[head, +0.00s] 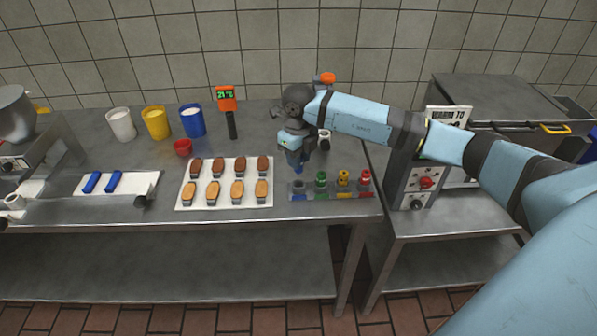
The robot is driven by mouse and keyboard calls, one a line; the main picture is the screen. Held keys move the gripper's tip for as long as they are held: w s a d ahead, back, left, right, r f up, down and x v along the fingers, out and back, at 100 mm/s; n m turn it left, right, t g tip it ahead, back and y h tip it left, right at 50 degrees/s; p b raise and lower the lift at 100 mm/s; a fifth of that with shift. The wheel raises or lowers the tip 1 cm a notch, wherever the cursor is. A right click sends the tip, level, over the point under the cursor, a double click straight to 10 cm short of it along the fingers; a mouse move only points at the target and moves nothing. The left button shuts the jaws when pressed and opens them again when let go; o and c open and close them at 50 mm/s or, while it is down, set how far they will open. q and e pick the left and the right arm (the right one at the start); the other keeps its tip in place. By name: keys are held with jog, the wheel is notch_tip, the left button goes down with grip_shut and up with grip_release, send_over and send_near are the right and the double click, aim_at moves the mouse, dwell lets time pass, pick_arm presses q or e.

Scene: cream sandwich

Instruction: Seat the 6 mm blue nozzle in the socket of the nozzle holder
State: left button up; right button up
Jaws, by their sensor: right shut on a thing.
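My right gripper (297,164) points down above that left end, shut on the blue nozzle (298,170). Only a small blue part shows below the fingers. I cannot tell whether the nozzle touches the holder. My left gripper is not in view.
A white tray (178,207) of several brown and tan cakes lies just left of the holder. A machine (420,182) stands to the right.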

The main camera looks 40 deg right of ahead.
notch_tip(320, 180, up, 14)
jog(key=shift+f+b, duration=0.2)
jog(key=shift+b, duration=0.15)
